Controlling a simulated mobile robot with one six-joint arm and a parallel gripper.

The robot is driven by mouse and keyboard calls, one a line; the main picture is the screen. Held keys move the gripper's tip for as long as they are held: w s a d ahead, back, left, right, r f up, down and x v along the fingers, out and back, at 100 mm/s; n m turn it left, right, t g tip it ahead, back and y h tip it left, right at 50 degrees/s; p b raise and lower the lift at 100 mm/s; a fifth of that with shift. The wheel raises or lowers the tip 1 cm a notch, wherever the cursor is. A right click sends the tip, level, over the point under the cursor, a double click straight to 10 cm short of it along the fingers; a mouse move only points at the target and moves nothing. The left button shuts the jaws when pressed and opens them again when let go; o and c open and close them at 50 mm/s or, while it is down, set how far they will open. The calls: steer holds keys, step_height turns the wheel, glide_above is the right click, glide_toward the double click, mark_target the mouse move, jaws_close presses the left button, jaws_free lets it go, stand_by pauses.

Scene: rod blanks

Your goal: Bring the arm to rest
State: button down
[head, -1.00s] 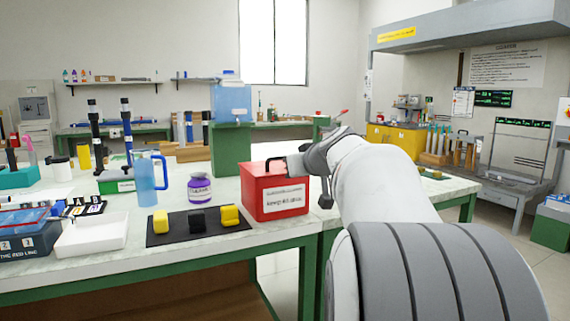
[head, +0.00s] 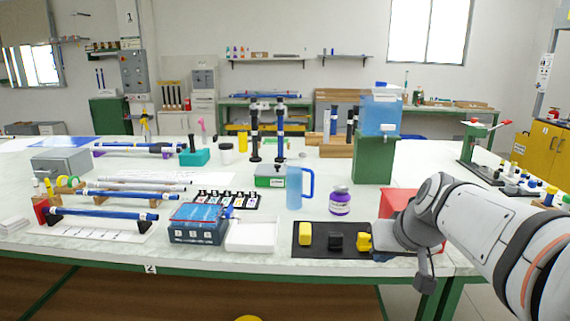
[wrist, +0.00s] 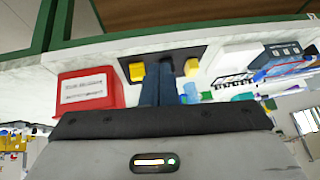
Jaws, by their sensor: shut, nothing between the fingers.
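My gripper shows in the wrist view (wrist: 159,72) with its two dark fingers together and nothing between them. In the head view, my arm reaches in from the right, and its grey gripper end (head: 394,236) is in front of the red box (head: 398,203) and by the right end of the black mat (head: 320,252). The arm hides much of the red box there. In the wrist view, the fingers overlap the mat in the picture; I cannot tell how far above it they are.
The mat bears a yellow block (head: 305,234), a black block (head: 336,241) and another yellow block (head: 364,242). A purple-labelled jar (head: 340,201), a blue jug (head: 294,188) and a white tray (head: 252,236) stand nearby. A green stand (head: 374,158) is behind the red box.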

steer(key=s+a+r+g+p, duration=0.1)
steer(key=s+a+g+p, duration=0.1)
steer(key=s+p, duration=0.4)
steer(key=s+a+r+g+h+p, duration=0.1)
steer(key=s+a+r+g+p, duration=0.1)
steer(key=s+p, duration=0.4)
steer(key=shift+s+r+h, duration=0.2)
steer(key=shift+s+h, duration=0.1)
steer(key=shift+s, duration=0.9)
